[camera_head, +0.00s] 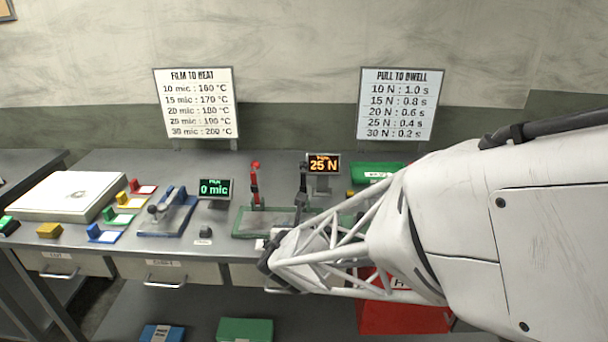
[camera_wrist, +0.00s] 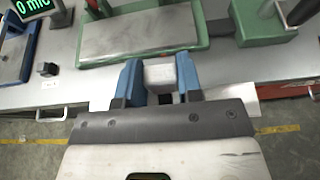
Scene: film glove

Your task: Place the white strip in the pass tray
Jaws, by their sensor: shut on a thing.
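In the wrist view, the blue fingers of my gripper (camera_wrist: 160,84) are closed on a pale piece, which I take to be the white strip (camera_wrist: 160,73). Much of it is hidden by the gripper. In the head view, my gripper (camera_head: 272,252) is at the bench's front edge, before the green-based machine (camera_head: 243,222). A green tray with a white label (camera_head: 366,168) stands at the back right, partly behind my arm. Its lettering is too small to read, so I cannot tell whether it is the pass tray.
A red lever (camera_head: 256,185) rises from the machine, beside a display (camera_head: 323,164) reading 25 N. Another display (camera_head: 214,188) reads 0 mic, near a blue-based device (camera_head: 168,213). A red bin (camera_head: 390,318) and a green bin (camera_head: 245,329) sit lower down. My arm hides the right side.

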